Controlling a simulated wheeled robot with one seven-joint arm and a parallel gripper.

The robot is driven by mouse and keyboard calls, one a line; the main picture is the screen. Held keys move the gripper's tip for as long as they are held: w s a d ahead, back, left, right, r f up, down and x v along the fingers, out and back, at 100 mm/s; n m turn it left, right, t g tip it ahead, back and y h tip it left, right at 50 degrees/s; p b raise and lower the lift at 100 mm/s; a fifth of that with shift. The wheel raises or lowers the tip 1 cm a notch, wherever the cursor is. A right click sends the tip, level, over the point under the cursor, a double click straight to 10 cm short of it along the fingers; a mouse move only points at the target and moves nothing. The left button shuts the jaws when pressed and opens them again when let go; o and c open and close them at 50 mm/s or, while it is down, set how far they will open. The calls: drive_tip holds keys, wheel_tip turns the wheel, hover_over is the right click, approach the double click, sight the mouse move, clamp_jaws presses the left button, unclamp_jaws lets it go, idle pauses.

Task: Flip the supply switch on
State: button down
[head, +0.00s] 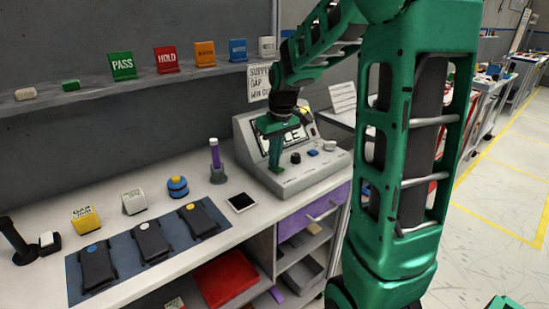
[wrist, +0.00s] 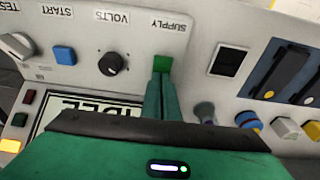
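The grey sloped console (head: 300,180) stands on the bench, and its panel shows upside down in the wrist view. The SUPPLY label (wrist: 169,25) is on that panel. Just beside the label is a small bright green block (wrist: 162,64), at the tips of my gripper (wrist: 161,76); I cannot tell whether it is the switch or a fingertip. The fingers are together with nothing visible between them. In the head view my gripper (head: 277,168) points down at the console's left front. The supply switch's position is hidden or unclear.
Beside SUPPLY are the black VOLTS knob (wrist: 112,63), blue START button (wrist: 65,55) and white TEST knob (wrist: 17,46). An amber lamp (wrist: 10,145) glows; the display (wrist: 60,112) is partly covered.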

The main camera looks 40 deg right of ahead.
sight(280, 170)
drive_tip(key=shift+s, duration=0.9)
drive_tip(key=shift+r, duration=0.1)
drive_tip(key=shift+r, duration=0.25)
wheel_tip(280, 170, up, 13)
drive_tip(key=s, duration=0.2)
drive_tip(key=shift+s, duration=0.2)
drive_tip(key=shift+w+d, duration=0.1)
drive_tip(key=shift+w+r, duration=0.1)
drive_tip(key=shift+w, duration=0.45)
